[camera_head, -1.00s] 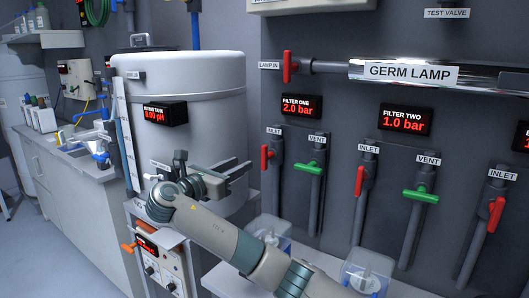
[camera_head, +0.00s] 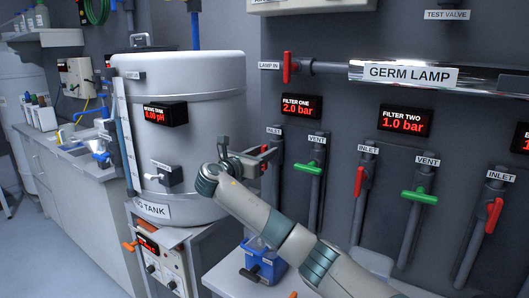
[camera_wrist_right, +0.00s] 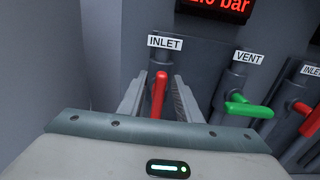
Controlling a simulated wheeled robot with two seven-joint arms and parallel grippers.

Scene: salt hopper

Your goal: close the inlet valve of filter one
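The inlet valve of filter one has a red lever handle (camera_wrist_right: 159,95) that hangs downward under its INLET label in the right wrist view. In the head view my gripper mostly covers this handle, and its grey pipe (camera_head: 276,185) shows behind. My right gripper (camera_head: 262,157) is at the valve. In the right wrist view (camera_wrist_right: 159,92) its two fingers stand apart, one on each side of the red handle, with gaps visible. The filter one display (camera_head: 300,107) reads 2.0 bar. My left gripper is not in view.
The green vent handle (camera_head: 309,168) of filter one is close on the right. Filter two's red inlet handle (camera_head: 359,181) and green vent handle (camera_head: 419,197) are farther right. A white tank (camera_head: 190,95) stands left of the gripper. A blue container (camera_head: 263,262) is below the arm.

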